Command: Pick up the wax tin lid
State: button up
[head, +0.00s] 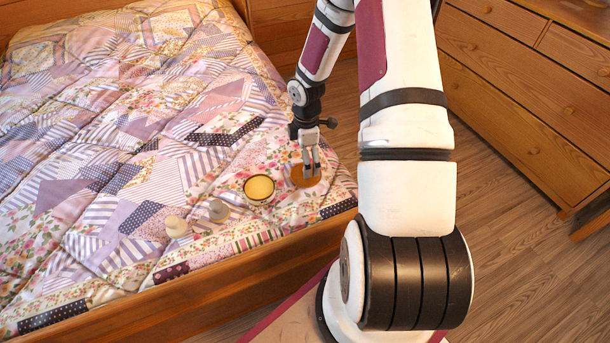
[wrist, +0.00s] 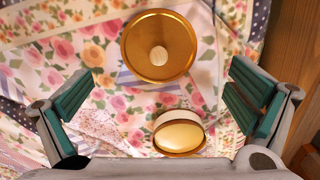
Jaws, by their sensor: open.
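The wax tin lid (wrist: 158,65) is a round golden-brown disc with a pale knob at its centre. It lies flat on the quilt, knob up, at the top middle of the wrist view. In the head view the lid (head: 299,181) is near the bed's front edge, partly hidden by my gripper (head: 311,172). My gripper is open and empty, pointing down over the lid. In the wrist view its teal-padded fingers are spread wide to either side. The open wax tin (head: 259,188), with pale yellow wax, sits left of the lid; it also shows in the wrist view (wrist: 180,135).
Two small pale rounded objects (head: 178,226) (head: 219,210) lie on the patchwork quilt (head: 110,130) left of the tin. The wooden bed rail (head: 230,280) runs along the front. A wooden dresser (head: 530,80) stands at right, with bare floor between.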

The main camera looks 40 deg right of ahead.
jog(key=shift+s+d+f+b, duration=0.1)
jog(key=shift+f+b, duration=0.25)
jog(key=shift+f, duration=0.65)
jog(key=shift+w+d+f+b, duration=0.15)
jog(key=shift+f+b, duration=0.15)
jog(key=shift+f, duration=0.65)
jog(key=shift+s+d+f+b, duration=0.15)
jog(key=shift+f+b, duration=0.2)
jog(key=shift+f, duration=0.65)
jog(key=shift+c, duration=0.6)
jog(key=shift+a, duration=0.1)
jog(key=c, duration=1.2)
